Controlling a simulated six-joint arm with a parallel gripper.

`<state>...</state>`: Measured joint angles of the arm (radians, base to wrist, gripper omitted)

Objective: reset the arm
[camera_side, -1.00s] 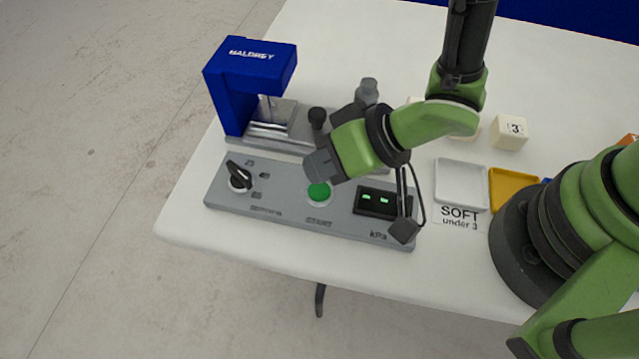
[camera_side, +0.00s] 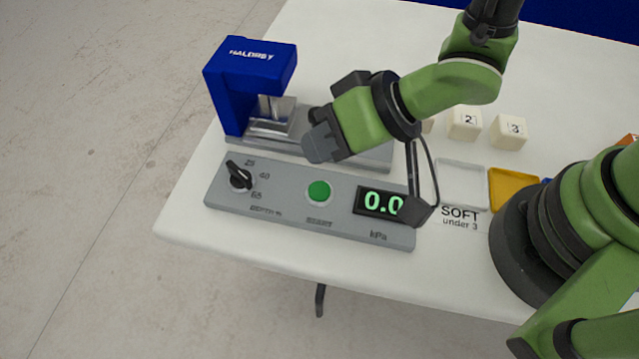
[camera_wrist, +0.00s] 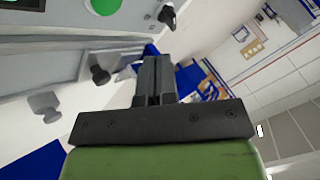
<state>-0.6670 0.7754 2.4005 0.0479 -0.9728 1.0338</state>
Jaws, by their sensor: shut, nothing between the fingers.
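My gripper (camera_side: 322,148) is above the tester, just behind the green START button (camera_side: 319,191), and touches nothing that I can see. In the wrist view its fingers (camera_wrist: 154,80) are together with nothing between them. The blue press (camera_side: 248,80) stands at the left with its metal platen area empty. The grey control panel (camera_side: 290,228) lies in front of it, with a black knob (camera_side: 239,177) at its left. The display (camera_side: 378,202) reads 0.0, partly hidden by a part hanging from my arm. In the wrist view the green button also shows (camera_wrist: 104,4).
Cubes marked 2 (camera_side: 464,122) and 3 (camera_side: 509,132) stand at the right behind a white tray (camera_side: 461,183) and a yellow tray (camera_side: 511,188). A SOFT label (camera_side: 459,213) lies in front of the white tray. The back of the white table (camera_side: 350,45) is clear.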

